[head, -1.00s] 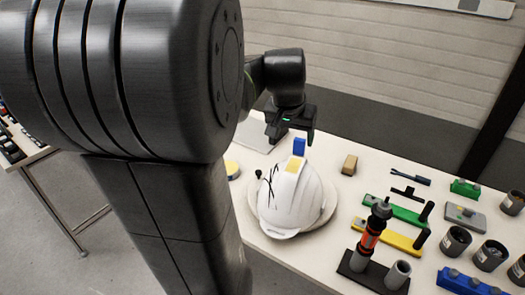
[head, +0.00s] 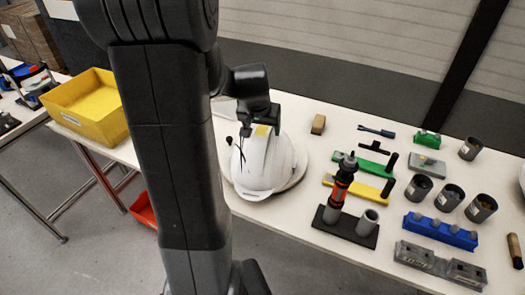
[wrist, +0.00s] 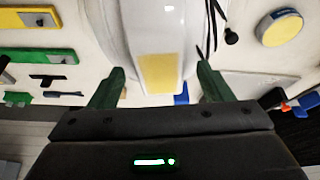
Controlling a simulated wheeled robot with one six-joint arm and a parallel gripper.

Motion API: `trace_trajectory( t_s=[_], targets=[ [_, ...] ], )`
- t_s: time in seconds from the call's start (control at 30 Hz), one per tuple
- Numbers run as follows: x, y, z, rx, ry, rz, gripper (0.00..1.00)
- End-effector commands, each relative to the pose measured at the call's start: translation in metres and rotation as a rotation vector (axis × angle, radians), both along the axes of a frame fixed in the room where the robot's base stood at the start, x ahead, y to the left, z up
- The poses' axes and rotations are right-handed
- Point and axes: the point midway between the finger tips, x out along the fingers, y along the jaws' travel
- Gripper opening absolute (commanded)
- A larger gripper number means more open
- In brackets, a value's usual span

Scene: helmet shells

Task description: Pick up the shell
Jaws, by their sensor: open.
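The white helmet shell (head: 265,165) sits on a round pale base on the white table in the head view, with a yellow patch on its top. In the wrist view the shell (wrist: 150,35) fills the top middle, and its yellow patch (wrist: 160,73) lies between and just beyond my fingertips. My gripper (wrist: 157,75) is open and empty, with one finger on each side of the patch. In the head view my gripper (head: 260,125) is just at the far side of the shell, its fingers mostly hidden. I cannot tell whether a finger touches the shell.
To the right stand a black holder with a red and black tool (head: 340,188), green and yellow bars, grey cups (head: 450,197) and a blue block (head: 440,232). A yellow bin (head: 88,105) is at the left.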

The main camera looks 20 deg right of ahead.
Motion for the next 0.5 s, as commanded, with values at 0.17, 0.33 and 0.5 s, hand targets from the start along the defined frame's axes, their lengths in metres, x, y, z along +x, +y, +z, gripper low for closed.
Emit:
trace_trajectory(
  t_s=[0.17,0.33,0.5],
  targets=[
    [0.0015,-0.0012,-0.0043,-0.001,-0.001,0.0,0.73],
    [0.0015,-0.001,-0.0041,0.0,-0.001,0.0,0.67],
    [0.0015,-0.0009,-0.0042,0.0,-0.001,0.0,0.33]
  ],
)
